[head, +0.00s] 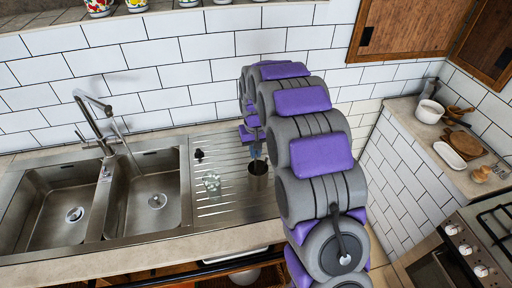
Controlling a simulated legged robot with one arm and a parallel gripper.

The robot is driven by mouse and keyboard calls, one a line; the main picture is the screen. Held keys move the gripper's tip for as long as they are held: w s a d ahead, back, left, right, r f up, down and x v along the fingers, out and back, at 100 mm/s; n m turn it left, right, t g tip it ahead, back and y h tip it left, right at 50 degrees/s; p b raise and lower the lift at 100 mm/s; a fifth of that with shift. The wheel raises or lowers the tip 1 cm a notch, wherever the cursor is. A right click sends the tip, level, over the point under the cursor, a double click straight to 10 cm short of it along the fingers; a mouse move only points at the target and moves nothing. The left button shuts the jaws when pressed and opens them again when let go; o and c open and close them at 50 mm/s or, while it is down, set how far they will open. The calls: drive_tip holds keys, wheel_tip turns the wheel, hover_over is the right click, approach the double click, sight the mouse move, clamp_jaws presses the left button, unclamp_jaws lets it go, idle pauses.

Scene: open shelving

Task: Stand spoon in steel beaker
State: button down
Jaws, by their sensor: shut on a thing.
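The steel beaker (258,178) stands upright on the ribbed drainboard, right of the sinks, with its dark open mouth facing up. My gripper (256,151) is just above the beaker, pointing down, and partly hidden by my arm. It is shut on a thin thing, which I take to be the spoon; it is too small and covered to make out clearly. Its lower end is at or just above the beaker's mouth; I cannot tell whether it is inside.
A clear glass-like object (212,183) stands on the drainboard left of the beaker. A double sink (101,205) with a tall tap (92,120) lies further left. A tiled wall is behind. A side counter at right holds a white pot (430,111), boards and a white dish (445,151).

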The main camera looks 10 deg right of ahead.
drive_tip(key=shift+d, duration=0.7)
drive_tip(key=c, duration=1.4)
unclamp_jaws()
drive_tip(key=shift+d, duration=0.25)
drive_tip(key=shift+o, duration=0.8)
drive_tip(key=shift+a, duration=0.1)
drive_tip(key=shift+o, duration=0.5)
drive_tip(key=shift+a, duration=0.7)
wheel_tip(320, 180, up, 17)
drive_tip(key=p, duration=0.2)
drive_tip(key=shift+d, duration=0.15)
drive_tip(key=shift+a+r, duration=0.1)
drive_tip(key=shift+a, duration=0.1)
